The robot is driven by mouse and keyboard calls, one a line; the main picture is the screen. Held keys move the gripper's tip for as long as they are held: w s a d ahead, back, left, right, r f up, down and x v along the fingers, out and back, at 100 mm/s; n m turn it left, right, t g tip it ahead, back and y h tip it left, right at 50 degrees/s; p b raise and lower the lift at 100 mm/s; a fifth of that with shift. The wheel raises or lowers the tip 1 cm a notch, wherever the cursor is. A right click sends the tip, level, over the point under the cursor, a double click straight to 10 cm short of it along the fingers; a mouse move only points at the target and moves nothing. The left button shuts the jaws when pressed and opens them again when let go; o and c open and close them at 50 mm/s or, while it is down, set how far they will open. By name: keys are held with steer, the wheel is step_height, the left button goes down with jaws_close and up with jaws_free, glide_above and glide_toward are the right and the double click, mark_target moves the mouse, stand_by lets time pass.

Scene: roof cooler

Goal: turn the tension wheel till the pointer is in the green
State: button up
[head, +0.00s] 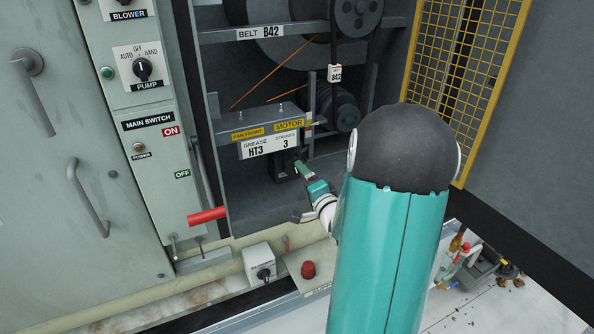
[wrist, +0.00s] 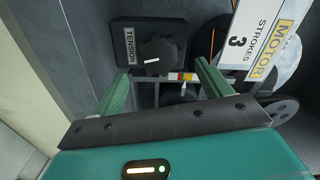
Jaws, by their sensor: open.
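In the wrist view the tension wheel is a dark lobed knob (wrist: 160,54) with a white mark, on a black plate lettered TENSION (wrist: 130,46). A small strip with white, yellow and red parts (wrist: 182,77) shows just below the wheel. I cannot make out a pointer or a green part on it. My gripper (wrist: 163,72) is open and empty; its two green fingers are spread wide, with the wheel beyond and between their tips. In the head view my gripper (head: 303,170) is at the dark box below the grease label; my arm hides part of this area.
A grease sign (head: 270,144) hangs just above the gripper. Belts and pulleys (head: 341,108) are behind it. A yellow mesh guard (head: 468,80) stands at the right. A switch panel (head: 150,130) is on the left.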

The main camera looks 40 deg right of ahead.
steer(key=v, duration=0.5)
steer(key=shift+s+a, duration=0.1)
steer(key=shift+s, duration=0.2)
